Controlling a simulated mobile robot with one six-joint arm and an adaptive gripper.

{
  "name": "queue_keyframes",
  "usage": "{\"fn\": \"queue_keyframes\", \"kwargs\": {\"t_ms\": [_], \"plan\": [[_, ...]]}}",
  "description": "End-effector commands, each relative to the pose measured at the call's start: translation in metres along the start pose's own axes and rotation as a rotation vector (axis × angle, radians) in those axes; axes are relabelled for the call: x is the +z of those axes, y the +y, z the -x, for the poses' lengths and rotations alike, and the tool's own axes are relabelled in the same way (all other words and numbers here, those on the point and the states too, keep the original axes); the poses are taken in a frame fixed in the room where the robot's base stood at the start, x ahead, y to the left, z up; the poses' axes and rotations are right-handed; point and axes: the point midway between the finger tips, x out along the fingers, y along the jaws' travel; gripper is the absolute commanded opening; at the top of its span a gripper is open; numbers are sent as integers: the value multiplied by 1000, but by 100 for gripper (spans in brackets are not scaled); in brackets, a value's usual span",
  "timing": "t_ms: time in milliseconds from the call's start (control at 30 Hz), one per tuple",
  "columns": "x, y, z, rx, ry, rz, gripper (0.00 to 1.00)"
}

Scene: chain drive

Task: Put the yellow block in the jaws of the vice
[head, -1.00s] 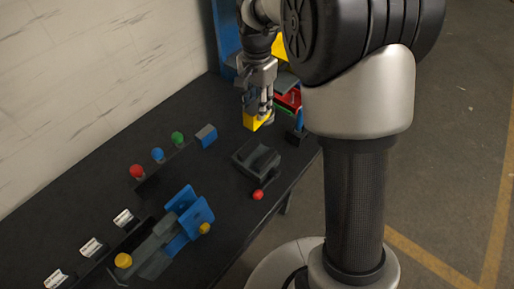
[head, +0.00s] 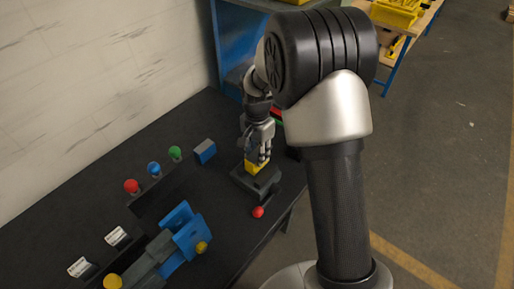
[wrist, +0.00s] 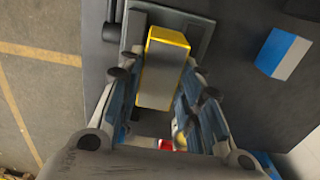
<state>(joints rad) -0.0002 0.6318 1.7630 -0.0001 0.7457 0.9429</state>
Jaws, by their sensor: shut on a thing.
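My gripper (head: 258,155) is shut on the yellow block (head: 251,168) and points down over the dark grey vice (head: 266,187) with the red ball handle (head: 258,212). The block's lower part is at the top of the vice in the head view; I cannot tell whether it is down between the jaws. In the wrist view the block (wrist: 163,70) lies between the fingers, its far end by the dark vice body (wrist: 196,24). My fingers hide part of the block and vice.
A blue-and-grey block (head: 204,151) lies left of the vice. Red (head: 131,186), blue (head: 153,168) and green (head: 175,153) knobs stand in a row. A blue fixture (head: 192,232) with yellow knobs sits nearer. The wall bounds the bench on the left.

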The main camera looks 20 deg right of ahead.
Motion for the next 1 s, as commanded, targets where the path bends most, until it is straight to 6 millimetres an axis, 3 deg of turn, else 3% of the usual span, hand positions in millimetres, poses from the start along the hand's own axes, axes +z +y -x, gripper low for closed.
{"fn": "queue_keyframes", "kwargs": {"t_ms": [333, 767, 800, 1000], "plan": [[0, 0, -38, -1, 1, 0, 0], [0, -1, -43, -2, 2, 0, 0], [0, 0, -44, 1, -1, 0, 35], [0, 0, -44, 1, -1, 0, 48]]}}
